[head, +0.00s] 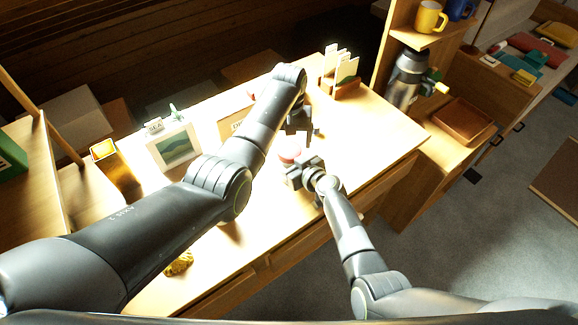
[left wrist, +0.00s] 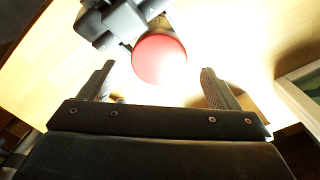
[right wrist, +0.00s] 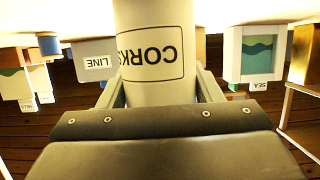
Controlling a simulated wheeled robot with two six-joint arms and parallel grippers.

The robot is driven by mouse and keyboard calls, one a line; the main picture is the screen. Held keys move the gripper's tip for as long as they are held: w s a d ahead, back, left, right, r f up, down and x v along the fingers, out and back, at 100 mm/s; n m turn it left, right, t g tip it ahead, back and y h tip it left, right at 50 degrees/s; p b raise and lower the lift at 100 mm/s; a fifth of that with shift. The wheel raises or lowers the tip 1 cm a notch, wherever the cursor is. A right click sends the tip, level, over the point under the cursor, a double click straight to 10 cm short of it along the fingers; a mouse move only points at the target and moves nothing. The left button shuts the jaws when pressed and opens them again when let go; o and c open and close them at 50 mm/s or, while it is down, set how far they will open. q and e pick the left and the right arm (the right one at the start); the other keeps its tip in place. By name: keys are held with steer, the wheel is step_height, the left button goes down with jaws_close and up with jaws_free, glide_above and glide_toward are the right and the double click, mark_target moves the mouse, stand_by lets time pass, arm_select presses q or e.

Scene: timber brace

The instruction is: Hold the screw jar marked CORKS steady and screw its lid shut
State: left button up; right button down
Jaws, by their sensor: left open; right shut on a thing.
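The screw jar marked CORKS (right wrist: 155,85) is pale, with its label upside down in the right wrist view. My right gripper (head: 298,172) is shut on the jar's body at the desk. A round red lid (left wrist: 160,59) sits at the jar's top; it looks pinkish in the head view (head: 289,154). Whether its thread is engaged cannot be seen. My left gripper (head: 301,131) is open and empty above and behind the jar in the head view. In the left wrist view the lid lies ahead of its two spread fingers (left wrist: 160,88), apart from them.
A framed picture (head: 174,146) and a gold box (head: 112,162) stand at the desk's left. A card holder (head: 346,86) stands at the back right. A small gold object (head: 179,263) lies near the front edge. A steel flask (head: 404,80) and brown tray (head: 463,122) are on the right shelf.

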mark_target(289, 150)
arm_select(q)
steer(key=shift+r, duration=0.5)
steer(key=shift+c, duration=0.8)
step_height(289, 150, up, 4)
steer(key=shift+f+m, duration=0.25)
steer(key=shift+m, duration=0.35)
steer(key=shift+c, duration=0.6)
steer(key=shift+f, duration=0.15)
steer(key=shift+f, duration=3.9)
